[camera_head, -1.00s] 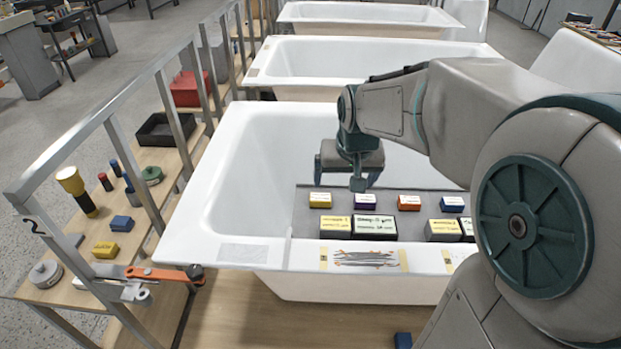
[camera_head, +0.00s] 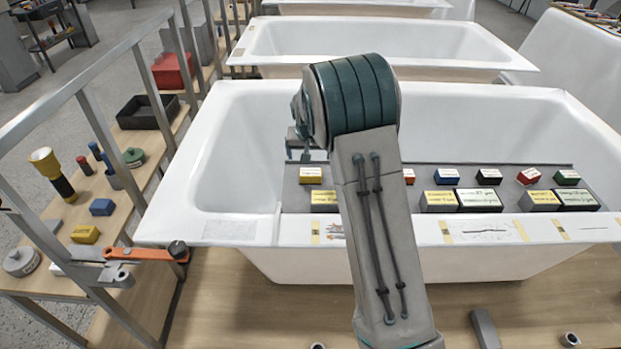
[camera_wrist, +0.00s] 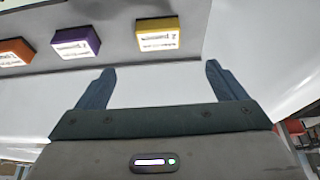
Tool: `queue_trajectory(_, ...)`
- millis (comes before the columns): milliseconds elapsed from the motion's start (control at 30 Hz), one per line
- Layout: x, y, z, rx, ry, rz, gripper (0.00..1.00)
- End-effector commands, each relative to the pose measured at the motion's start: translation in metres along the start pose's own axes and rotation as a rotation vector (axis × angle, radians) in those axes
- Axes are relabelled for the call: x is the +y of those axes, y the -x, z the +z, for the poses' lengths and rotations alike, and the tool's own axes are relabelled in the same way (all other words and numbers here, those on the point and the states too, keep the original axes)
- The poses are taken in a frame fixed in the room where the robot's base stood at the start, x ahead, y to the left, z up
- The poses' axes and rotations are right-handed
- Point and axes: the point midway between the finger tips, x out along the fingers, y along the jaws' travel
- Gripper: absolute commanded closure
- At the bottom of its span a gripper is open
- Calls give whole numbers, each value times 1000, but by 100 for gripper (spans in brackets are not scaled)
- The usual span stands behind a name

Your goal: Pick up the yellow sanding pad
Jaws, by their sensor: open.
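The yellow sanding pad (camera_head: 311,174), a small yellow block with a white label on top, lies at the left end of the back row on the grey board in the near bathtub. In the wrist view the yellow pad (camera_wrist: 157,34) is beyond my fingertips, roughly centred between them. My gripper (camera_wrist: 160,70) is open and empty, apart from the pad. In the head view my gripper (camera_head: 299,154) is mostly hidden behind my arm, over the tub just behind and left of the pad.
A purple block (camera_wrist: 76,42) and an orange block (camera_wrist: 14,52) lie beside the pad. A larger yellow-sided box (camera_head: 324,199) lies in front of it. Another yellow block (camera_head: 85,234) lies on the left shelf. The white tub rim (camera_head: 400,232) runs along the front.

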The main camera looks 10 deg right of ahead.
Motion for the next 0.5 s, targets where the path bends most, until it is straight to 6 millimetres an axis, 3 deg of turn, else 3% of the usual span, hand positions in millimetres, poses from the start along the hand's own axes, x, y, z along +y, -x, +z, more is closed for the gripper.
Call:
queue_trajectory(300, 1, -57, 1, -2, -1, 0, 9)
queue_trajectory(500, 0, -71, 0, 0, 0, 0, 9)
